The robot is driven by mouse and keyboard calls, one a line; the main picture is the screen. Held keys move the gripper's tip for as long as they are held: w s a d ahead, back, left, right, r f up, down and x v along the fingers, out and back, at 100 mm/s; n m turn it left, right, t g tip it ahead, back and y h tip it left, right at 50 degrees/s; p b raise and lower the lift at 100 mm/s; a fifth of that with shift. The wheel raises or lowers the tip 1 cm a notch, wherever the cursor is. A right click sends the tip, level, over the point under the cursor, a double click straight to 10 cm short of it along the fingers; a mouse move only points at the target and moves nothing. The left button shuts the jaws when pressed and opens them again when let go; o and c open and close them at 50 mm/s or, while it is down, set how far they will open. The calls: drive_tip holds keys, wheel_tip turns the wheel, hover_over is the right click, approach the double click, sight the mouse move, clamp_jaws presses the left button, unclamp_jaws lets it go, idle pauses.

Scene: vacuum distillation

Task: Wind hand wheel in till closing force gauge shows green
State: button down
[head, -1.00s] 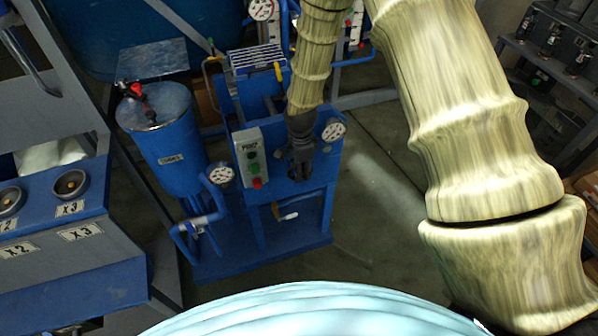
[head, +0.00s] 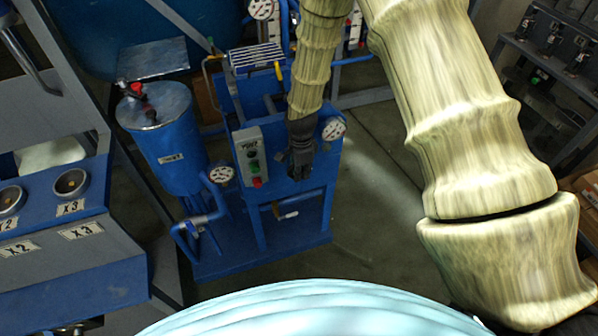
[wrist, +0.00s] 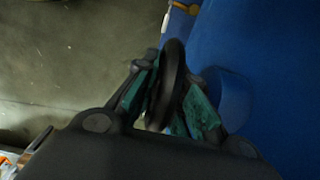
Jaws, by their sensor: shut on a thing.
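In the wrist view, a dark round hand wheel (wrist: 173,75) is seen edge-on between the green pads of my gripper (wrist: 172,100). My gripper is shut on its rim. In the head view, my gripper (head: 300,165) is at the front of the blue machine (head: 312,205), and it hides most of the wheel. A white dial gauge (head: 333,128) sits at the machine's upper right corner, and another (head: 221,174) stands at its left. Their needles and colour bands are too small to read, and I cannot tell which one shows closing force.
A grey control box (head: 250,162) with buttons is just left of my gripper. A blue cylindrical tank (head: 172,140) stands farther left. A crank handle (head: 287,214) shows below. The floor (head: 375,215) right of the machine is clear. A grey-blue bench (head: 75,245) fills the left.

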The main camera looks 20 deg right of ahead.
drive_tip(key=shift+s+a+f+y, duration=0.1)
drive_tip(key=shift+y, duration=1.05)
drive_tip(key=shift+a+y, duration=0.1)
drive_tip(key=shift+y, duration=1.05)
drive_tip(key=c, duration=1.5)
unclamp_jaws()
drive_tip(key=shift+d+r, duration=0.25)
drive_tip(key=shift+r, duration=0.35)
drive_tip(key=v, duration=1)
drive_tip(key=shift+d+r, duration=0.15)
drive_tip(key=shift+r, duration=0.25)
